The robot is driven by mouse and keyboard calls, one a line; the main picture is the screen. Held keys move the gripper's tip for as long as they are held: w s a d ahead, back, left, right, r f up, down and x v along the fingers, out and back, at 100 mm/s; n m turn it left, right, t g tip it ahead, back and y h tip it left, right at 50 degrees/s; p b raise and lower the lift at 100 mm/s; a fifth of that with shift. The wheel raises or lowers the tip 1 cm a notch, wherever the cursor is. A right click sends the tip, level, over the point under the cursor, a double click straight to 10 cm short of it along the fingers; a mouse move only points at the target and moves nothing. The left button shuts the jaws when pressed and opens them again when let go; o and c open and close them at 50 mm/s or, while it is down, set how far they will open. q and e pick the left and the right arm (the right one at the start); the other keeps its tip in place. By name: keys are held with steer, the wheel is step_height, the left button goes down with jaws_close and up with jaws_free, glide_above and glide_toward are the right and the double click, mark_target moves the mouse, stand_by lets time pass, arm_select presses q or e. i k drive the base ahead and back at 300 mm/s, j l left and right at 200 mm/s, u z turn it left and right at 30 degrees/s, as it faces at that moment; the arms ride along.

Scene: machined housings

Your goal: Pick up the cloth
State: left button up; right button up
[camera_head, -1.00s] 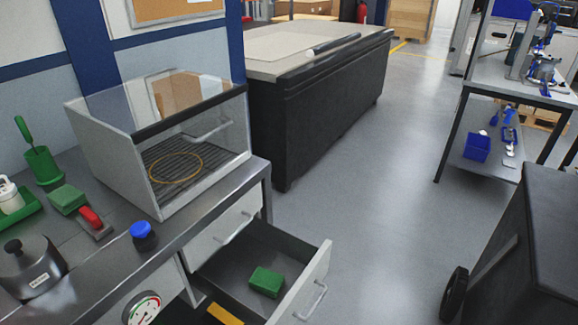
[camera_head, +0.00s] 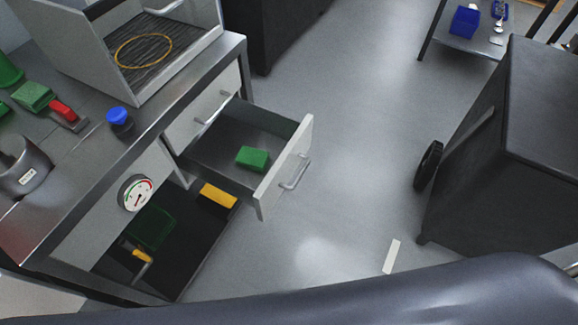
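No thing is plainly a cloth. A green block-shaped piece (camera_head: 252,158), which could be a folded cloth or a sponge, lies in the open drawer (camera_head: 222,165) under the workbench. A similar green piece (camera_head: 34,96) lies on the bench top at the left, beside a red-topped part. I cannot tell the material of either. Neither of my grippers is in view.
The drawer front (camera_head: 285,168) sticks out into the aisle. Below it, an open lower shelf (camera_head: 185,262) holds a yellow block (camera_head: 218,196). A clear-fronted enclosure (camera_head: 150,55) stands on the bench.

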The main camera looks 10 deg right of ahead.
mark_target(252, 159)
steer(key=k+l, duration=0.15)
steer(key=k, duration=0.4)
steer(key=u, duration=2.3)
steer(key=j+z, duration=0.1)
steer(key=z, duration=1.55)
